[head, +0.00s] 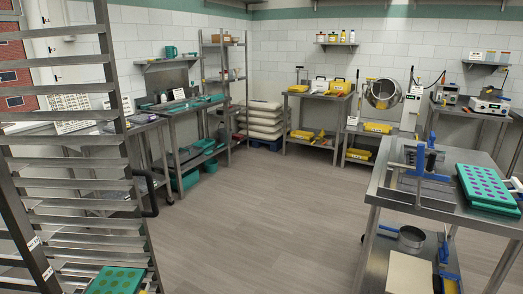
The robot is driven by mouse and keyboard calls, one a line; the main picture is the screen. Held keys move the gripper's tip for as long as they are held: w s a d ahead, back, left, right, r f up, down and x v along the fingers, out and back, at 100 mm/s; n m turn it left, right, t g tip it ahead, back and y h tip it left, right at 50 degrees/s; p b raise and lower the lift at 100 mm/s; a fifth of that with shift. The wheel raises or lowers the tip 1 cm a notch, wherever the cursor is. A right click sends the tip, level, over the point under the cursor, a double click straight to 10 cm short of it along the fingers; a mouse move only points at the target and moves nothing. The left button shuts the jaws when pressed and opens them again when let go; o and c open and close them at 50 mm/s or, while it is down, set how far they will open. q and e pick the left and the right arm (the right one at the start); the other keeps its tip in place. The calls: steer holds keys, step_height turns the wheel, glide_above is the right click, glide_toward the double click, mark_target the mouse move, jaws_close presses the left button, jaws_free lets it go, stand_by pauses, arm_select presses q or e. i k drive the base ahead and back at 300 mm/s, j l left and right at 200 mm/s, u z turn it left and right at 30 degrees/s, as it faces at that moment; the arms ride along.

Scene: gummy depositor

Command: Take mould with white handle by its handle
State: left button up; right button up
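A teal mould (484,184) with rows of purple cavities lies on top of another teal mould on the steel table at the right. Another teal mould (117,281) with greenish cavities lies low in the steel rack at the left, partly cut off. Neither of my grippers is in view.
The tall steel rack (85,142) with empty runners stands close at the left. The steel table (410,196) at the right holds a blue-handled frame device. Benches line the back walls. The grey floor (250,215) between is clear.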

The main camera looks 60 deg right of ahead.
mark_target(484, 185)
steer(key=l+z, duration=0.1)
steer(key=z, duration=3.3)
